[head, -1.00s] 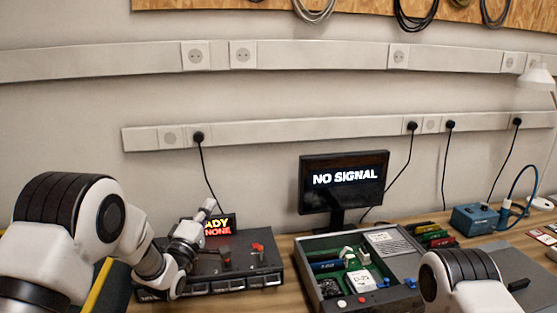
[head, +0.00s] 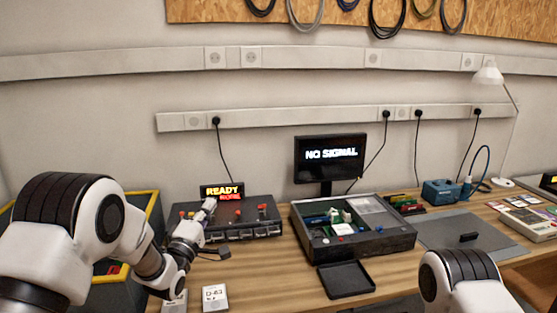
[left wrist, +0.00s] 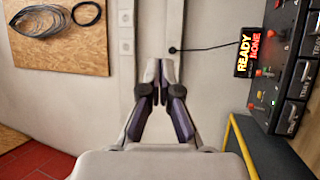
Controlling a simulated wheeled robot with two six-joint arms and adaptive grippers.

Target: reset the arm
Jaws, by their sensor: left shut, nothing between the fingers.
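My left arm comes in from the left in the head view. Its gripper (head: 208,206) points up and away, and its tip overlaps the lower edge of the READY display (head: 222,190) in the picture. In the left wrist view the two dark fingers (left wrist: 160,78) are together with nothing between them, against the pale wall. Of my right arm only a white and black link shows at the lower right of the head view; its gripper is out of view.
A dark unit (head: 262,233) with red knobs sits beyond my left gripper. A yellow-edged bin (head: 153,200) stands at left. A grey mat (head: 480,228) has mostly clear room.

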